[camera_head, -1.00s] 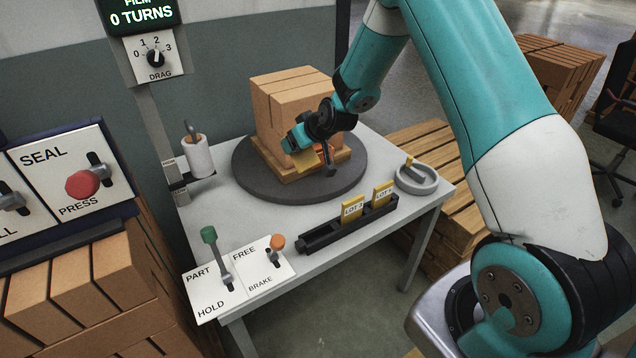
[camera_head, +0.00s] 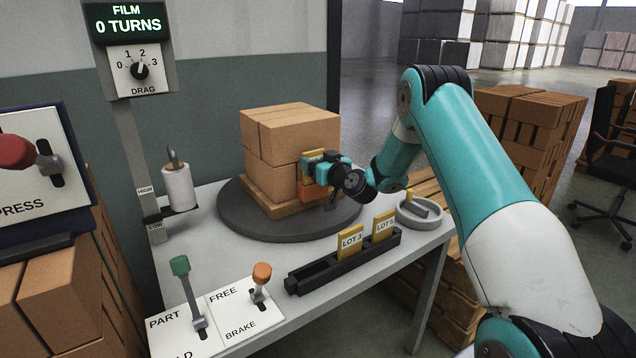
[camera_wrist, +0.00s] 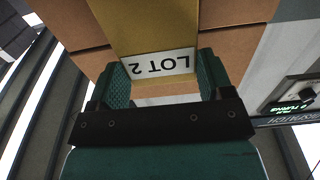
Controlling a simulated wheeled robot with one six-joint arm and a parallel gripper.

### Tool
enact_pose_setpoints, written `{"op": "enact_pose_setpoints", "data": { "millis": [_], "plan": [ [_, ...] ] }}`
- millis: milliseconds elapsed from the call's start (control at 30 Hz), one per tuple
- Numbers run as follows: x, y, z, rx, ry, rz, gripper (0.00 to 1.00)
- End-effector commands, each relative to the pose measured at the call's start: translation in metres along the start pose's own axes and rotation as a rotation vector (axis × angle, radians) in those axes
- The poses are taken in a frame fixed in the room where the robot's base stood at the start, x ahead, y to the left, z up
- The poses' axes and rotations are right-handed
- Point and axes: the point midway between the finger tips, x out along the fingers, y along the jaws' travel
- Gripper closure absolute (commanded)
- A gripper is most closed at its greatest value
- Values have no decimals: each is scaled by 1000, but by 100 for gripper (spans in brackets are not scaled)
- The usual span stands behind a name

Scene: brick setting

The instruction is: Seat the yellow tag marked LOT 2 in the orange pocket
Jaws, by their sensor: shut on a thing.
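The yellow tag marked LOT 2 (camera_wrist: 157,30) is between the jaws of my gripper (camera_wrist: 164,75) in the wrist view, its lettering upside down there. In the head view my gripper (camera_head: 311,169) is shut on the tag (camera_head: 316,154) at the right-hand face of the brick stack (camera_head: 290,130). The tag stands roughly upright. The orange pocket (camera_head: 312,191) is on that face, just below the jaws and partly hidden by them. I cannot tell whether the tag's lower edge is inside the pocket.
The stack stands on a dark round turntable (camera_head: 250,222). A black rack (camera_head: 325,272) holds tags LOT 3 (camera_head: 351,243) and LOT 5 (camera_head: 384,227). A grey round dish (camera_head: 420,216) is at the right. Levers (camera_head: 190,290) stand at the front; a film roll (camera_head: 178,187) is at the left.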

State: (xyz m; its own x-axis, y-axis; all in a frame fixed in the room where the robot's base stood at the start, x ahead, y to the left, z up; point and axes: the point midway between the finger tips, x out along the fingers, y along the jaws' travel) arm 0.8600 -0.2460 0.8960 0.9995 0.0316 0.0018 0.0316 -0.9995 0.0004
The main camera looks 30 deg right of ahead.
Motion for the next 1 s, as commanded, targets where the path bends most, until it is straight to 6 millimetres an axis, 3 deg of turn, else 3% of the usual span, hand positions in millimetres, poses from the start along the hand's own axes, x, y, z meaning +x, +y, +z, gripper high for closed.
{"op": "enact_pose_setpoints", "data": {
  "millis": [33,200,667,700,767,1000],
  "plan": [
    [0,0,13,1,-2,0,54],
    [0,0,40,0,-1,0,54],
    [0,0,45,0,-1,-1,54],
    [0,0,43,0,-1,-1,17],
    [0,0,43,0,-2,-1,4],
    [0,0,43,0,-2,-1,1]
  ]
}}
